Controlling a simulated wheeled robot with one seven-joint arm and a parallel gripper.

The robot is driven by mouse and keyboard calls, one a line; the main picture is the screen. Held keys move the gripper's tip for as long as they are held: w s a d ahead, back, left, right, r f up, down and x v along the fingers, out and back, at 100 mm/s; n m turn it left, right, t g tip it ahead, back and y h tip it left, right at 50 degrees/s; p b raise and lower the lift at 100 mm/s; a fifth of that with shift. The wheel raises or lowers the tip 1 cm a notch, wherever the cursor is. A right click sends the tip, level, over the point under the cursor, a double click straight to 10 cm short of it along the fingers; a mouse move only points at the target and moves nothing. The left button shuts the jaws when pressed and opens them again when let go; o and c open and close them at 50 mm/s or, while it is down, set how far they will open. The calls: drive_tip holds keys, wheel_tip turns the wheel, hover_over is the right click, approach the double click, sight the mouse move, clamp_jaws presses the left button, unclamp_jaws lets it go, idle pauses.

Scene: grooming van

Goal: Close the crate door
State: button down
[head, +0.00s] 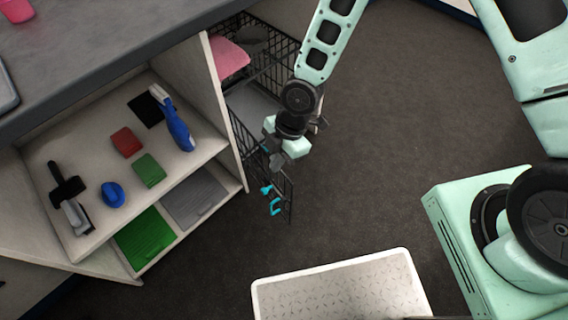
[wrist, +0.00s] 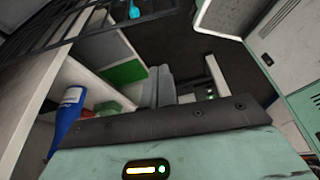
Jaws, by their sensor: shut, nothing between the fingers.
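The black wire crate (head: 284,50) stands at the top centre of the head view, beside the shelf unit. Its wire door (head: 288,188) stands open, swung out from the crate along the shelf's end. The door carries teal latch pieces (head: 275,207). My gripper (head: 278,160) is shut and empty, at the upper part of the door in the head view and partly covering it. I cannot tell whether it touches the door. In the wrist view dark door bars (wrist: 85,28) cross the upper left, with a teal latch piece (wrist: 135,10) at the top.
The shelf unit (head: 95,185) at left holds a blue spray bottle (head: 178,130), brushes, red and green items, and a green bin (head: 145,238) below. A pink item (head: 228,57) shows at the crate. A pale tray-like surface (head: 340,290) lies at the bottom. Dark floor (head: 400,130) is clear to the right.

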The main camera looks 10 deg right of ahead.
sight(282, 173)
drive_tip(key=shift+w+d+f+b, duration=0.1)
drive_tip(key=shift+d+f+b, duration=0.15)
drive_tip(key=shift+f, duration=1.05)
drive_tip(key=shift+w+d+f+b, duration=0.1)
drive_tip(key=shift+f+b, duration=0.2)
drive_tip(key=shift+f, duration=1)
drive_tip(key=shift+w+d+f+b, duration=0.1)
drive_tip(key=shift+d+f+b, duration=0.15)
drive_tip(key=shift+f, duration=1.05)
